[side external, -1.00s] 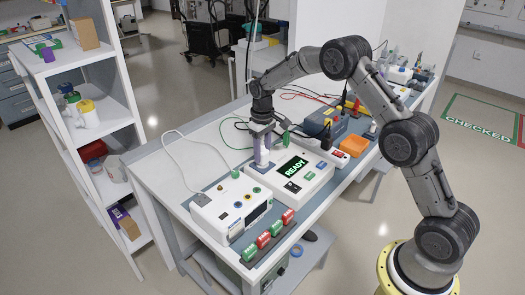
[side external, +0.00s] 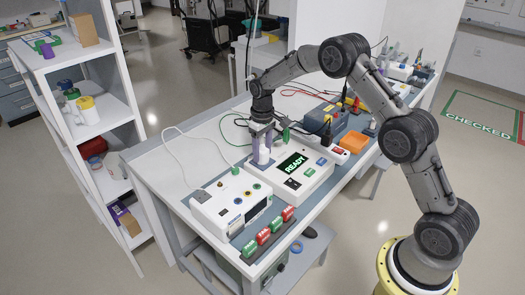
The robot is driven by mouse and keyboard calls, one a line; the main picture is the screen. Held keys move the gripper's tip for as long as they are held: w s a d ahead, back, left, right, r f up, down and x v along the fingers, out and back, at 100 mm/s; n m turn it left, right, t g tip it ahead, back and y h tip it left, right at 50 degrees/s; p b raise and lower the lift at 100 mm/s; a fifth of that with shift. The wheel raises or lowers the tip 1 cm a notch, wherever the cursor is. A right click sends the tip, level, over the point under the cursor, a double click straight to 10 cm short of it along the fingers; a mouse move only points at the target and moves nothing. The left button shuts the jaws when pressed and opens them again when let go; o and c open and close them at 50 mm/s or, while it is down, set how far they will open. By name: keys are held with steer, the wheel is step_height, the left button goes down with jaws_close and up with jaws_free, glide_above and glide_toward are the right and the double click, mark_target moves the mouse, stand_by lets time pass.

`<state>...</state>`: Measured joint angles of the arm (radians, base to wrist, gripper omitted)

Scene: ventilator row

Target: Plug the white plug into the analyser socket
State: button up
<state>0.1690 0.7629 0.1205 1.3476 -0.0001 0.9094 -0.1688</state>
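My gripper (side external: 262,135) points straight down at the left end of the white unit with the green READY screen (side external: 295,164). A pale, lilac-white upright piece (side external: 262,152) shows directly below it, close to that unit. I cannot tell whether this piece is the white plug or part of the gripper's fingers, nor whether the fingers are shut. The analyser socket cannot be made out; the gripper and the pale piece cover that spot. A second white unit (side external: 230,208) with coloured ports stands to the front left, with a pale cable (side external: 200,143) running behind it.
Green plugs (side external: 286,135) stand close to my gripper. Red and green tagged blocks (side external: 263,236) line the bench's front edge. A blue box (side external: 325,120) and a red-and-white block (side external: 338,155) stand to the right. A white shelf (side external: 105,115) stands left. The bench's left end is clear.

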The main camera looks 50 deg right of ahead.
steer(key=shift+o, duration=1.3)
